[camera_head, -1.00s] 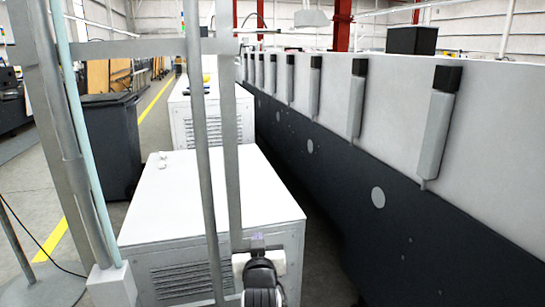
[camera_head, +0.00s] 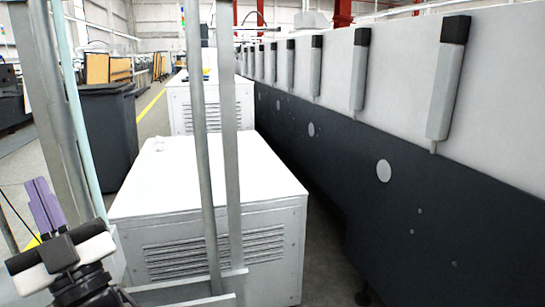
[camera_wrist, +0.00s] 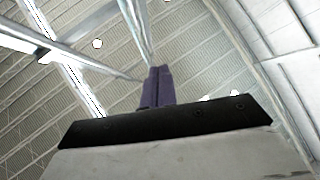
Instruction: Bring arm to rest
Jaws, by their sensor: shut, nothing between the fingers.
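My gripper (camera_head: 43,205) is at the lower left of the head view, with its purple fingers pointing up. The fingers are together with nothing between them. In the wrist view my gripper (camera_wrist: 157,85) shows its closed purple fingers against the ceiling, so the wrist camera faces upward. My gripper appears in front of the floor, to the left of the white cabinet, and is not seen touching anything.
A white vented cabinet (camera_head: 205,190) stands ahead, with grey upright poles (camera_head: 203,130) in front of it. A dark bin (camera_head: 106,135) stands behind at left. The long grey and black machine (camera_head: 400,140) fills the right side. A narrow gap separates cabinet and machine.

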